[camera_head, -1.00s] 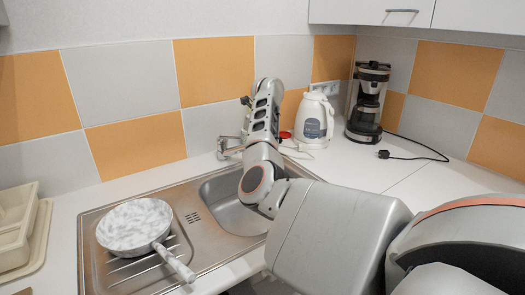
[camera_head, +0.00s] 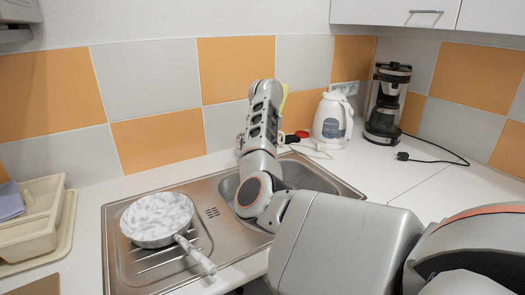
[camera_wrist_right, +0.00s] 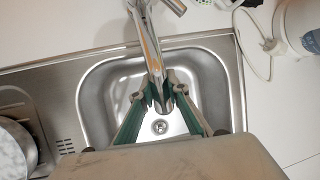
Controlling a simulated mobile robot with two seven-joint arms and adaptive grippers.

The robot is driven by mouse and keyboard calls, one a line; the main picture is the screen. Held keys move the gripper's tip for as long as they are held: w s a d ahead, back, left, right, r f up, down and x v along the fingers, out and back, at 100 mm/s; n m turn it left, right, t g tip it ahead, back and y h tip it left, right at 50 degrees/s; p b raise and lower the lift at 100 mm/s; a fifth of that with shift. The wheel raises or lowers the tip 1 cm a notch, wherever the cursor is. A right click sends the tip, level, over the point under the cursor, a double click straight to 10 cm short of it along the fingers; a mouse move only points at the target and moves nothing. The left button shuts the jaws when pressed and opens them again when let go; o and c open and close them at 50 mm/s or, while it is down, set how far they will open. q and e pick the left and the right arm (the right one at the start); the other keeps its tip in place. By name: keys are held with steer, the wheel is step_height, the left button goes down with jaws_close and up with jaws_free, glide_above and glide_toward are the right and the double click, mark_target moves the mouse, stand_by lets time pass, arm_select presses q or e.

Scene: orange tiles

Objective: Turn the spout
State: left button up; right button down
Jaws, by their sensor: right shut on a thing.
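The metal spout (camera_wrist_right: 149,45) of the sink tap reaches over the basin in the right wrist view. My right gripper (camera_wrist_right: 158,88) is shut on the spout near its free end, with a green-lined finger on each side. In the head view my right arm stands over the sink's back edge and hides most of the tap and the gripper. The steel sink basin (camera_wrist_right: 105,112) lies below the spout, and its drain shows under the spout's end. My left gripper is not in view.
A marbled pan (camera_head: 156,219) rests on the sink's drainboard (camera_head: 150,275). A white kettle (camera_head: 332,121) and a coffee maker (camera_head: 388,106) stand at the back right. A beige rack (camera_head: 28,235) is at the left. The counter on the right (camera_head: 425,185) is mostly clear.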

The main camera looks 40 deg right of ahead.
steer(key=shift+r, duration=0.1)
steer(key=c, duration=1.9)
jaws_free()
steer(key=v, duration=1.2)
